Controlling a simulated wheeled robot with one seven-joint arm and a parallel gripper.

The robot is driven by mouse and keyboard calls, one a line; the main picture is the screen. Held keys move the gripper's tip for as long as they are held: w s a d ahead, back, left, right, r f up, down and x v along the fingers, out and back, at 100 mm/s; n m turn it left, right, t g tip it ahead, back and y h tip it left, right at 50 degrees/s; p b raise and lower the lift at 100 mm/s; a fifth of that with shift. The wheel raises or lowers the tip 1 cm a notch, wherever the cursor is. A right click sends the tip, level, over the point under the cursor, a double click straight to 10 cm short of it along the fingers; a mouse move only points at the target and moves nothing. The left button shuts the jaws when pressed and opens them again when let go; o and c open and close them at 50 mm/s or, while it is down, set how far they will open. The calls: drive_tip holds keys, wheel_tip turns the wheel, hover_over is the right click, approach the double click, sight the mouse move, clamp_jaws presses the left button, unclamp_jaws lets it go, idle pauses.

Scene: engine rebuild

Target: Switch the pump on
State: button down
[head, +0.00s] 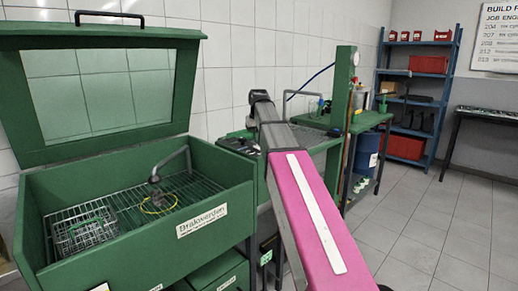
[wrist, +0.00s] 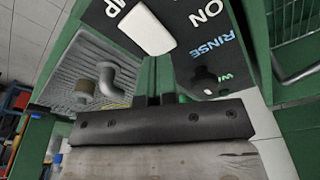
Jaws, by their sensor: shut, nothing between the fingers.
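In the wrist view a dark control panel (wrist: 183,48) carries white lettering that reads "ON" and part of "PUMP". A pale, blocky switch (wrist: 147,28) sits between these words. My gripper (wrist: 158,72) is shut and empty, with its tips over the panel's edge, below the switch in the picture. I cannot tell whether the tips touch anything. In the head view my arm reaches toward the green bench beside the washer, and my gripper's fingers are hidden there.
A black knob (wrist: 205,79) sits by the blue "RINSE" lettering. A bent grey pipe (wrist: 117,82) stands over a ribbed tray. The green washer (head: 150,239) has its lid (head: 103,149) raised, with a wire basket (head: 86,231) inside. Shelving (head: 416,98) stands behind open floor.

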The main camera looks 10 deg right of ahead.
sight(257, 146)
drive_tip(key=shift+f, duration=1.05)
idle(0.6)
drive_tip(key=shift+r, duration=3.5)
